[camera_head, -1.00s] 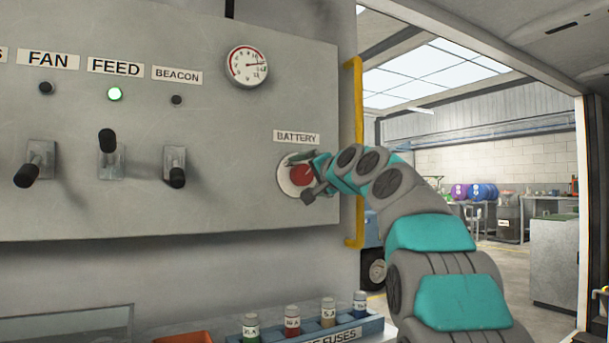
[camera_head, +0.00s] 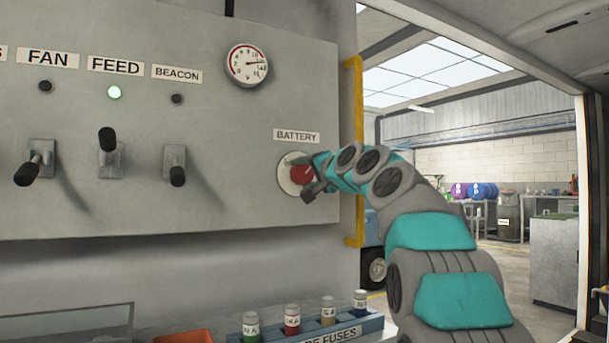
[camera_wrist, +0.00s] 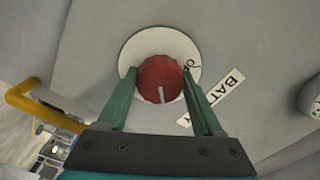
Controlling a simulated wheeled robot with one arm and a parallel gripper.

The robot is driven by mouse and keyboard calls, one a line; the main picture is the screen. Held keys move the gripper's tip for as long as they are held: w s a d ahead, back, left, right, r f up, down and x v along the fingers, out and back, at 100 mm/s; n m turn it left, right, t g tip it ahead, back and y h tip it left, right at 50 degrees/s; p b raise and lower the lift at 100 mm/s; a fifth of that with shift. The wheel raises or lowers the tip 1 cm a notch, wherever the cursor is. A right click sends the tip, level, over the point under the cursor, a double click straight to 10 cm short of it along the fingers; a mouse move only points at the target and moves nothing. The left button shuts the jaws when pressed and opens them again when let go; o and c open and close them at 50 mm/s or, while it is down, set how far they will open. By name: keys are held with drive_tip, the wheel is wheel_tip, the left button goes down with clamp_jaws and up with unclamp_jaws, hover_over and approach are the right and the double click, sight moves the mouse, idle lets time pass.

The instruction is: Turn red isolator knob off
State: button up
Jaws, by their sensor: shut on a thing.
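The red isolator knob (camera_head: 301,176) sits on a pale round plate (camera_head: 285,179) under the BATTERY label (camera_head: 296,136), at the right of the grey panel. In the wrist view the red knob (camera_wrist: 161,80) has a light pointer line on its face, and the pale plate (camera_wrist: 135,48) shows behind it. My gripper (camera_wrist: 157,88) has its two green fingers on either side of the knob, shut on it. In the head view my gripper (camera_head: 308,176) reaches the knob from the right and covers part of it.
A yellow rail (camera_head: 354,150) runs upright just right of the knob. A fuse rack (camera_head: 340,331) stands below. A gauge (camera_head: 247,65) is above.

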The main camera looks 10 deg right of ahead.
drive_tip(key=shift+f, duration=0.1)
drive_tip(key=n+b, duration=0.2)
drive_tip(key=n, duration=0.2)
drive_tip(key=shift+f+b, duration=0.1)
drive_tip(key=shift+b, duration=0.25)
drive_tip(key=shift+n, duration=2.1)
drive_tip(key=shift+r, duration=0.2)
drive_tip(key=shift+d, duration=0.15)
